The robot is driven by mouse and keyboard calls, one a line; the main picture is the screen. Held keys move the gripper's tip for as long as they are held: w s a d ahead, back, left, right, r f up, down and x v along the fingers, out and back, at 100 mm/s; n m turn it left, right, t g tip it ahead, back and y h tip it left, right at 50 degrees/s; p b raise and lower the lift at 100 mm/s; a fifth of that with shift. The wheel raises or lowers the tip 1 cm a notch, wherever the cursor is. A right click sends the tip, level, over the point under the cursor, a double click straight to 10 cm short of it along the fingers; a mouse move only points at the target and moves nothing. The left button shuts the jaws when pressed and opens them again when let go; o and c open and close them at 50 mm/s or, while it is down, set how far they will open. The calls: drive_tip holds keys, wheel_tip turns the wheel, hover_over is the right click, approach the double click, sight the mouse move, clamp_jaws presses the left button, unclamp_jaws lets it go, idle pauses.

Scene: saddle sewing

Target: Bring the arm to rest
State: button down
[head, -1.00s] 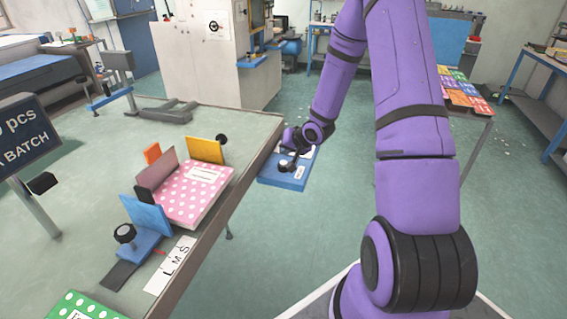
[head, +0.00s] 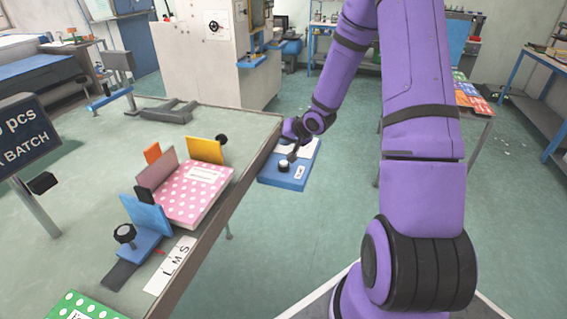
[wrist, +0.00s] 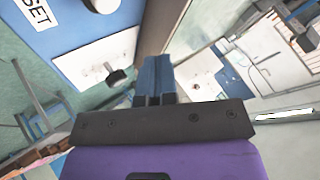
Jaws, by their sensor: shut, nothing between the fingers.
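My purple arm reaches forward from the right side of the head view, its wrist near the right edge of the table (head: 75,185). My gripper (wrist: 155,75) shows in the wrist view with its two blue-grey fingers together and nothing between them. In the head view the fingers are too small and covered to make out.
On the table are a pink dotted piece (head: 190,205) among coloured blocks, a blue stop with a black knob (head: 135,240), a size strip (head: 172,263) and a green dotted piece (head: 82,306). A sign (head: 28,135) stands left. Open floor (head: 330,230) lies right of the table.

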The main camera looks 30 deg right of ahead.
idle(0.3)
drive_tip(key=s+a+r+n+g+h, duration=0.15)
drive_tip(key=s+r, duration=0.25)
drive_tip(key=r, duration=0.4)
drive_tip(key=s+a+r+n+h, duration=0.1)
drive_tip(key=s+a+r+h, duration=0.2)
drive_tip(key=r, duration=0.4)
drive_tip(key=s+a+r+n+g, duration=0.1)
drive_tip(key=s+a+r, duration=0.1)
drive_tip(key=s+r, duration=0.45)
drive_tip(key=s+a+r+n, duration=0.1)
drive_tip(key=s+a+r, duration=0.2)
drive_tip(key=s, duration=0.4)
drive_tip(key=s+a+r+g+y, duration=0.1)
drive_tip(key=s+a+r, duration=0.2)
drive_tip(key=s, duration=0.4)
drive_tip(key=s+a+r+n+y, duration=0.1)
drive_tip(key=s+a+r, duration=0.2)
drive_tip(key=s, duration=0.4)
drive_tip(key=shift+a+n, duration=0.25)
drive_tip(key=shift+n, duration=0.1)
